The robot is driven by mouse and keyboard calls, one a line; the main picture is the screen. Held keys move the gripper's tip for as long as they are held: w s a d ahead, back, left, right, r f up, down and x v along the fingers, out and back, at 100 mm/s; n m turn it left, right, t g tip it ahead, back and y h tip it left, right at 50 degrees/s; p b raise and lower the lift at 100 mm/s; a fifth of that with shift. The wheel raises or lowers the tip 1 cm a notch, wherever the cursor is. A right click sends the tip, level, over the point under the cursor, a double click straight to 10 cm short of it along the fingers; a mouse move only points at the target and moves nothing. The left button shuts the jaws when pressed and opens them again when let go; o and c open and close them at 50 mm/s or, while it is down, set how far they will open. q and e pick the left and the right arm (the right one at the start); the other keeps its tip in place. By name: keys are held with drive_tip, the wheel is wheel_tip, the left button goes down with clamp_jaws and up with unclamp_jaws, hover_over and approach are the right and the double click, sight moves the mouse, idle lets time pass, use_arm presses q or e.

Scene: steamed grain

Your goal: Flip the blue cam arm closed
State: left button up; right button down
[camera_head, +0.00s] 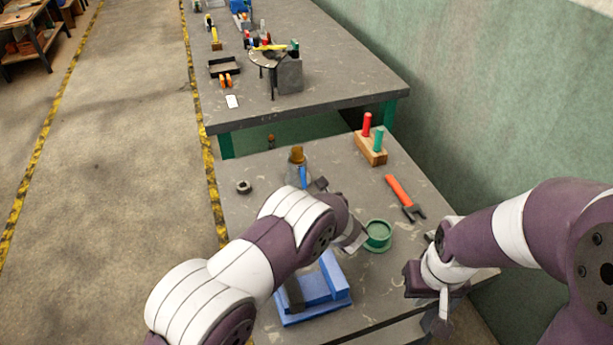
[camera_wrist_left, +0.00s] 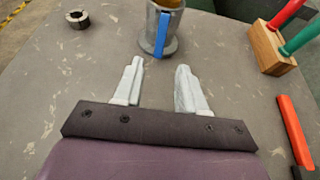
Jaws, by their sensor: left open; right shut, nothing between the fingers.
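The blue cam arm (camera_head: 303,176) is a narrow strip standing upright against the near side of a grey cylindrical fixture (camera_head: 292,172) with an orange-brown top. In the left wrist view the blue arm (camera_wrist_left: 161,35) lies beyond my fingertips, roughly in line with the gap between them. My left gripper (camera_wrist_left: 158,72) is open, with nothing between its fingers, and is apart from the blue arm. In the head view its fingers are partly hidden by my wrist. My right gripper (camera_head: 442,308) is shut and empty, pointing down at the table's right front.
A black ring (camera_head: 243,187) lies left of the fixture. A wooden block (camera_head: 371,150) with red and green pegs, an orange-handled tool (camera_head: 400,194) and a green ring (camera_head: 378,235) are to the right. A blue block fixture (camera_head: 318,290) sits in front, partly behind my left arm.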

sight(304, 184)
use_arm(q)
drive_tip(key=x, duration=0.7)
drive_tip(key=shift+w+a+f, duration=0.1)
drive_tip(key=shift+w+f, duration=0.1)
clamp_jaws()
